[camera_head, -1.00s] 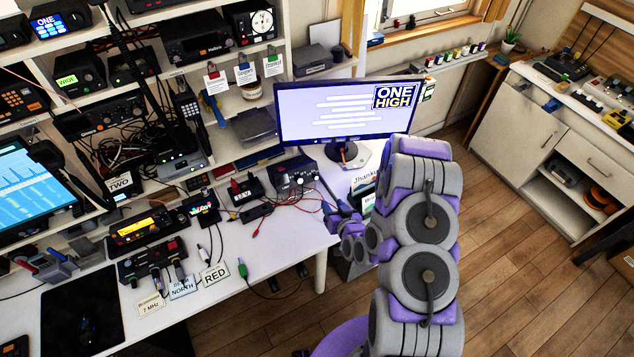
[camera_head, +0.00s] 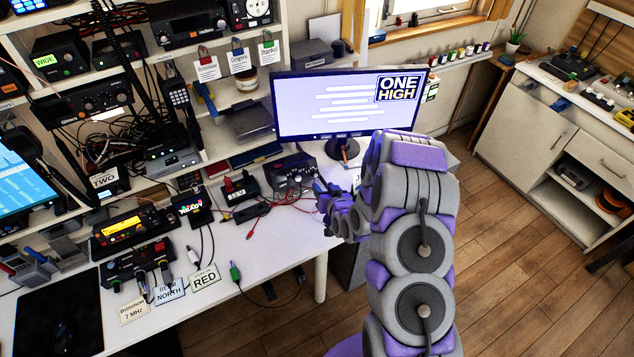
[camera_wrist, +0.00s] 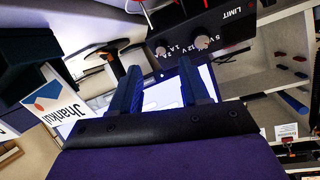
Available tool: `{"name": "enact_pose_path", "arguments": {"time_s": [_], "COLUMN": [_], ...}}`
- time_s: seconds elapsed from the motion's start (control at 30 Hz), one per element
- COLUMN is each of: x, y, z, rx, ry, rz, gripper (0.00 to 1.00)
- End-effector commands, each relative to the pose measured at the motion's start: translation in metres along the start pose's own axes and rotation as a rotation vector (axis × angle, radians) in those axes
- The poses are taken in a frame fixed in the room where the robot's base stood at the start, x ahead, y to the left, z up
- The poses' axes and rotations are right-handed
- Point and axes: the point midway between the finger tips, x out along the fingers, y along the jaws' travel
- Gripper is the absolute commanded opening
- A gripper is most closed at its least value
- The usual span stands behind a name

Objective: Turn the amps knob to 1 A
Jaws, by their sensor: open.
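A black power supply box (camera_wrist: 232,25) with white lettering, including LIMIT, volts and amps marks, shows tilted at the top of the wrist view. It has two grey knobs, one to the left (camera_wrist: 164,49) and one to the right (camera_wrist: 211,44). The amps marks are close to the left knob, but I cannot read its setting. In the head view the box (camera_head: 290,172) sits on the desk left of the monitor stand. My gripper (camera_wrist: 160,66) is open and empty, its fingers pointing toward the knobs, apparently short of them. In the head view my gripper (camera_head: 322,195) is just right of the box.
The monitor (camera_head: 345,110) stands behind the box. Red leads (camera_head: 262,212) lie on the desk (camera_head: 240,265) to the left of my gripper. Shelves of radios fill the left side.

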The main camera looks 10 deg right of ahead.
Motion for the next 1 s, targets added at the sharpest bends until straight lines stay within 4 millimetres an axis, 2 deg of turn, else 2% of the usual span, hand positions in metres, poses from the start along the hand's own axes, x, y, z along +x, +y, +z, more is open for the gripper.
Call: {"name": "enact_pose_path", "arguments": {"time_s": [0.2, 0.43, 0.6, 0.9, 1.0], "x": [0.038, 0.065, 0.074, 0.075, 0.075], "y": [-0.001, -0.001, -0.001, -0.001, -0.001], "z": [0.000, 0.000, -0.001, -0.001, -0.001], "rx": [-0.003, -0.002, -0.003, -0.002, -0.002], "ry": [0.004, 0.002, 0.004, 0.003, 0.003], "rz": [-0.002, -0.001, -0.001, 0.000, 0.000], "gripper": [0.46, 0.46, 0.46, 0.46, 0.37]}}
